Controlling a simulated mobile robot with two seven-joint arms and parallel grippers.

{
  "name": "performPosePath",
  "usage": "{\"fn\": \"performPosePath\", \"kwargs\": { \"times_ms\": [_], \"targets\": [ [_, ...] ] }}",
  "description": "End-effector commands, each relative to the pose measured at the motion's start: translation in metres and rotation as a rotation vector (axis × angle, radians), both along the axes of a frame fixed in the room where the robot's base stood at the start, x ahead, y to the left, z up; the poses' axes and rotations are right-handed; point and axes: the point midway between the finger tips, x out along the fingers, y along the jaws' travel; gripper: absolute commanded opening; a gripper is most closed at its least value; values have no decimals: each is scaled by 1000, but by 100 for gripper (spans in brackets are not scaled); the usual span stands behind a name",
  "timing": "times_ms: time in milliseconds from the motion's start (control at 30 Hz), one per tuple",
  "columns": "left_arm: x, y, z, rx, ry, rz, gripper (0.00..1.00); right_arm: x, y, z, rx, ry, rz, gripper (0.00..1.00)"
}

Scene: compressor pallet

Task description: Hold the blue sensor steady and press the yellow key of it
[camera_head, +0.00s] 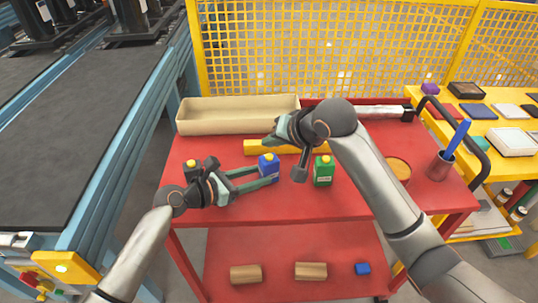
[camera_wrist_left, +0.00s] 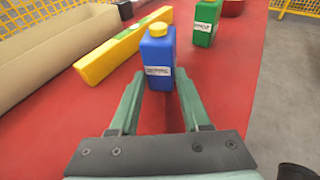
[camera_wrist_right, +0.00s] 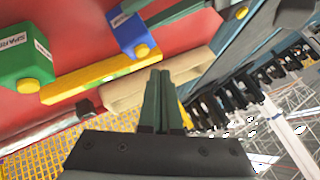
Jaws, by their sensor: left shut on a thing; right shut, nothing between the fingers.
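The blue sensor (camera_head: 268,172) stands upright on the red table, with a white label and a round yellow key (camera_head: 268,157) on top. My left gripper (camera_head: 264,177) is shut on the sensor from the left. In the left wrist view the sensor (camera_wrist_left: 157,58) sits between its fingertips, with the yellow key (camera_wrist_left: 158,29) uncovered. My right gripper (camera_head: 268,140) is shut and empty, above and behind the sensor and apart from it. In the right wrist view its closed fingers (camera_wrist_right: 162,85) are clear of the sensor (camera_wrist_right: 132,33) and its key (camera_wrist_right: 142,50).
A green sensor (camera_head: 323,172) stands to the right and a black one (camera_head: 192,164) to the left, both with yellow keys. A yellow bar (camera_head: 255,146) and a beige tray (camera_head: 235,118) lie behind. A dark cup (camera_head: 440,165) with a blue rod stands far right.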

Motion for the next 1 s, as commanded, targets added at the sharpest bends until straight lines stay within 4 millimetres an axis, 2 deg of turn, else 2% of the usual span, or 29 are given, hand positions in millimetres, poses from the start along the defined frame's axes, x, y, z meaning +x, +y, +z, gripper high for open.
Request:
{"fn": "performPosePath", "kwargs": {
  "times_ms": [233, 1000],
  "targets": [
    [0, 0, 0, -1, -1, 0, 16, 0, 0, -12, 0, 0, 0, 0],
    [0, 0, 1, -1, -1, 0, 16, 0, 0, -13, -1, 0, -1, 0]
  ]
}}
